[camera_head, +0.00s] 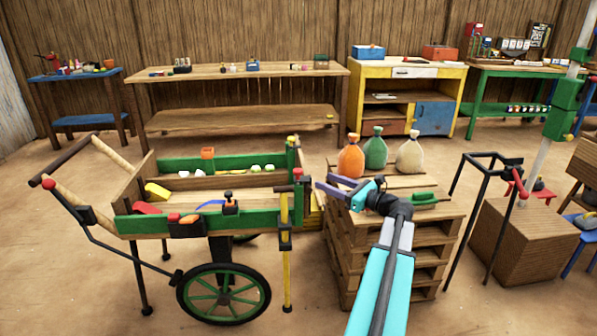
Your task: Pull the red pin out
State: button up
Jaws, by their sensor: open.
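A small red knob (297,173), which looks like the head of the red pin, sits at the front right corner of the green and wooden cart (262,221). It is above the black bracket and the yellow post (285,232); any shaft below it is hidden. My gripper (325,182) is open, with its purple fingers pointing left towards that corner. It is just right of the red knob and appears apart from it, with nothing visible between the fingers. A red hooked piece (518,184) also shows on a black frame (482,215) at the right.
A stack of wooden pallets (376,255) stands under my gripper, with orange (350,158), green (375,150) and pale (409,154) sacks at its back. A green tool (424,198) lies on its right. The cart's wheel (224,293) is at the front. Floor is clear at lower left.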

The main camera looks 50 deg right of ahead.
aim_at(298, 170)
jog(key=w, duration=0.4)
jog(key=w+b, duration=0.1)
jog(key=w, duration=0.4)
jog(key=w+a, duration=0.1)
jog(key=w, duration=0.3)
jog(key=shift+w+a+b, duration=0.1)
jog(key=shift+w+b, duration=0.15)
jog(key=shift+b, duration=0.05)
grip_shut()
